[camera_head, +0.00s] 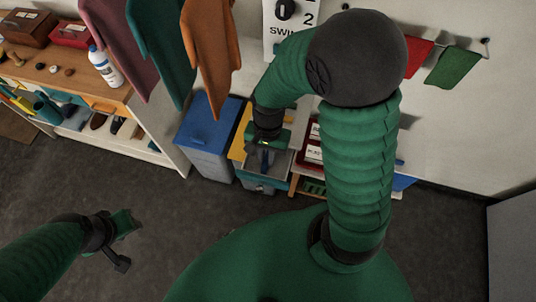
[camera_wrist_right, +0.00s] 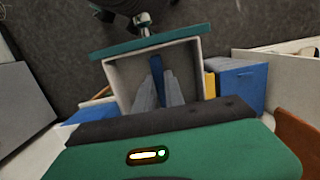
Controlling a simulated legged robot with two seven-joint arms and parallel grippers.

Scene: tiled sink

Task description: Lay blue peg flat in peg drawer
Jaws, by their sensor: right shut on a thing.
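The blue peg (camera_wrist_right: 157,70) is held between the grey fingers of my right gripper (camera_wrist_right: 159,88) in the right wrist view. The gripper is shut on it. The peg is over or inside the open drawer (camera_wrist_right: 194,62), a pale box with a teal front; I cannot tell whether it touches the floor of the drawer. In the head view my right gripper (camera_head: 265,152) reaches down at the drawer (camera_head: 283,163), and my arm hides part of it.
A blue bin (camera_head: 207,135) stands left of the drawer. A wooden bench (camera_head: 70,75) with a white bottle (camera_head: 105,68) is at the far left. Cloths (camera_head: 208,50) hang above. The dark floor (camera_head: 130,195) is clear in front.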

